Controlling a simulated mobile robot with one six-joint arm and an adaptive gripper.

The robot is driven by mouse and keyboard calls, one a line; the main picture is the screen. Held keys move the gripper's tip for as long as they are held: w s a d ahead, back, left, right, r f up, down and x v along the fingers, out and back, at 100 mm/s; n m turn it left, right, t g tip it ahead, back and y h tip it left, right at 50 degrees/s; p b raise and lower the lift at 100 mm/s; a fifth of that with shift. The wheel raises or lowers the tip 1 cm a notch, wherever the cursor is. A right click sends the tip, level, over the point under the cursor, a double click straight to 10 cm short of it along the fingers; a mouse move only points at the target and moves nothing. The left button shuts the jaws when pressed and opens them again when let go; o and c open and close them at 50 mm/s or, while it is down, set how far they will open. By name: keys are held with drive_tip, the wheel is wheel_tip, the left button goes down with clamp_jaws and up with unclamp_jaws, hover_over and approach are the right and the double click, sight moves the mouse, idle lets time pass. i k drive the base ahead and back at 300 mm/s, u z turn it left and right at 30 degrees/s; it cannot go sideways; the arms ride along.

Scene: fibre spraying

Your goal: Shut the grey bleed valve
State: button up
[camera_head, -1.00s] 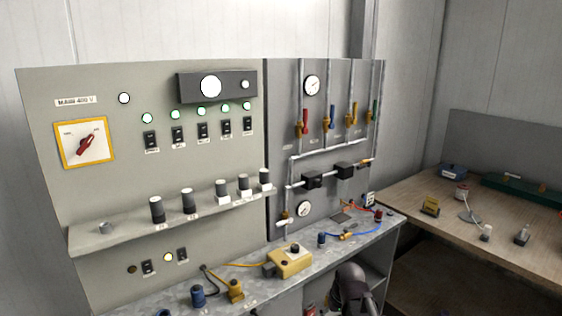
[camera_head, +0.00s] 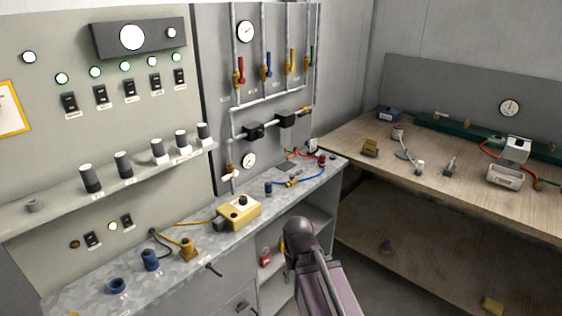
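A small valve with a brass body and a light grey lever (camera_head: 229,176) sits low at the left of the pipe panel, beside the lower gauge. It looks like the grey bleed valve. Its lever sticks out roughly sideways, but it is too small to tell whether it is open or shut. Part of my own arm rises at the lower middle of the head view, in front of the bench and well apart from the valve. No gripper fingers can be made out.
Red, blue, yellow and green-handled valves hang on the pipe panel (camera_head: 215,60). A yellow box (camera_head: 238,212) and blue fittings lie on the metal bench (camera_head: 180,272) below. A wooden table (camera_head: 360,185) with small parts stands at the right. Open shelf space lies under the bench.

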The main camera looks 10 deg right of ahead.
sight(292, 177)
drive_tip(key=z, duration=0.05)
drive_tip(key=i, duration=0.85)
drive_tip(key=z, duration=0.25)
